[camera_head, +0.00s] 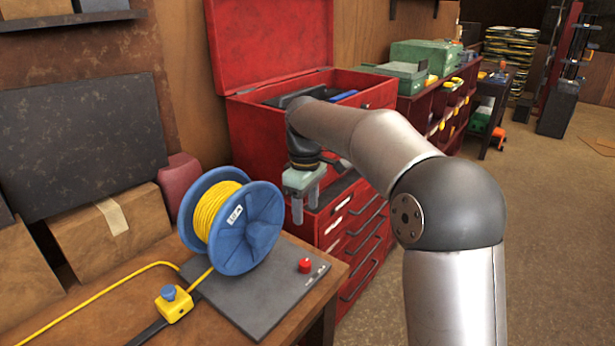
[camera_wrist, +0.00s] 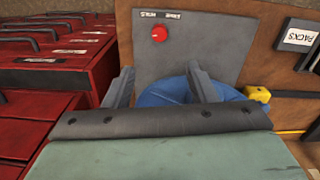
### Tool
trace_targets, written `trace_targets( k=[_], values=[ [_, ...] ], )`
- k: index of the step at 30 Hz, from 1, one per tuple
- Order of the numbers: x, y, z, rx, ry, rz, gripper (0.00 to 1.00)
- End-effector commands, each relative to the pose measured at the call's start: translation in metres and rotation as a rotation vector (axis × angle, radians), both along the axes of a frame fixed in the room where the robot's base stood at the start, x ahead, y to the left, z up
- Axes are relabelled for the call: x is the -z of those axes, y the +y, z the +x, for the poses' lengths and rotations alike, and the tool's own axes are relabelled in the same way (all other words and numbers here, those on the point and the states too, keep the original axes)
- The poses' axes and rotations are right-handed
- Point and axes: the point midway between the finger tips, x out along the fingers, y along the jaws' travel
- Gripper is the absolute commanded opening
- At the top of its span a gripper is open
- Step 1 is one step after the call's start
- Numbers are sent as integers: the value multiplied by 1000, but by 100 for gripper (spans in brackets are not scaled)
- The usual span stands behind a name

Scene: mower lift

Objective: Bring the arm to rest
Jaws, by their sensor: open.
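My gripper (camera_head: 305,203) hangs at the end of my bent arm, fingers pointing down, in front of the red tool chest (camera_head: 268,143) in the head view. Its two fingers are apart with nothing visible between them. In the wrist view my gripper (camera_wrist: 163,82) also shows open, with the blue cable reel (camera_wrist: 165,95) partly hidden behind it. In the head view the blue reel (camera_head: 253,232) with yellow cable stands on the bench to the left of my gripper, apart from it.
The wooden bench (camera_head: 95,312) carries a grey plate (camera_head: 250,300) with a red button (camera_head: 305,265) and a yellow box with a blue button (camera_head: 173,303). The chest's lid (camera_head: 268,40) stands open. Cardboard boxes (camera_head: 108,228) line the left. Floor at right (camera_head: 560,230) is clear.

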Motion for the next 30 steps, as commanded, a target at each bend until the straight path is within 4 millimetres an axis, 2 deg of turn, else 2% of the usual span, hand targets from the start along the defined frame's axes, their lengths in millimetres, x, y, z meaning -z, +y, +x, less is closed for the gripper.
trace_targets(
  k=[5,8,12,15,18,21,24,30],
  values=[
    [0,-36,-50,170,-16,-31,51],
    [8,-68,-98,339,-27,-43,51],
    [32,-113,-177,607,-39,-35,51],
    [55,-137,-231,782,-39,-17,51],
    [77,-150,-274,919,-37,5,51],
    [92,-157,-301,1006,-32,21,51],
    [100,-159,-314,1048,-28,29,51],
    [102,-160,-316,1057,-25,30,51]
  ],
)
